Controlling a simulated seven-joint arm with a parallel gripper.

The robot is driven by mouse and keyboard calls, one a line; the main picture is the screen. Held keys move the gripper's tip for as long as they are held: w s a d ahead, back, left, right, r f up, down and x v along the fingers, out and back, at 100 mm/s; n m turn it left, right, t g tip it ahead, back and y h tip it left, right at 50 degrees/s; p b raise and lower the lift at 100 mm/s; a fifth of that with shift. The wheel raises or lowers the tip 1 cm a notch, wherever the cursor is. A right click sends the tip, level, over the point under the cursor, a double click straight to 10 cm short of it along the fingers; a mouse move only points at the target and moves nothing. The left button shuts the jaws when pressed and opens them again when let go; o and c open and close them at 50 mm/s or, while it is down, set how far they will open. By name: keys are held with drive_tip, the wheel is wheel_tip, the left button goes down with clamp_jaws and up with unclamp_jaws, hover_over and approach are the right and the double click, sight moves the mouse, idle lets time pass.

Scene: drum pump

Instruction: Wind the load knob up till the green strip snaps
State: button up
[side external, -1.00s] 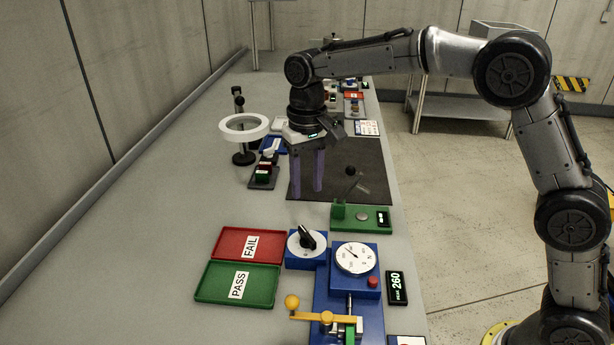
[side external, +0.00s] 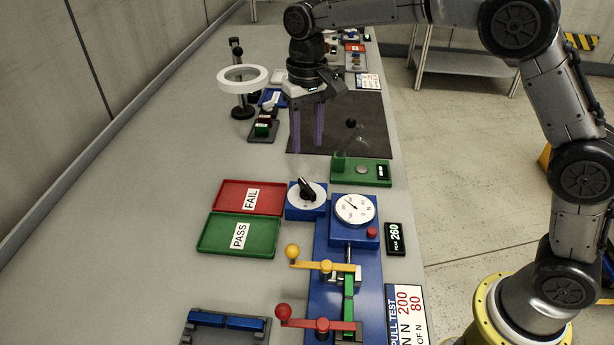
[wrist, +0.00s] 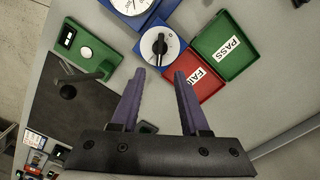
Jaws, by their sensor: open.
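The load knob (side external: 307,189) is a black pointer on a white dial, set on a blue box beside the gauge; it also shows in the wrist view (wrist: 159,45). The green strip (side external: 349,293) runs between the yellow-lever clamp (side external: 325,267) and the red-lever clamp (side external: 322,325). It looks unbroken where visible; its ends are hidden in the clamps. My gripper (side external: 307,147) is open and empty, fingers pointing down, above the table on the far side of the knob. In the wrist view the knob lies just beyond the gap between my fingertips (wrist: 160,73).
A white round gauge (side external: 354,208) and a display (side external: 394,239) reading 260 sit right of the knob. The red FAIL tray (side external: 232,197) and green PASS tray (side external: 215,235) lie left. A green fixture (side external: 373,172) with an upright post stands close to my gripper.

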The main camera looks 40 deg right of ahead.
sight(307, 186)
wheel_tip(307, 186, down, 12)
drive_tip(key=shift+r, duration=0.1)
drive_tip(key=shift+c, duration=0.3)
clamp_jaws()
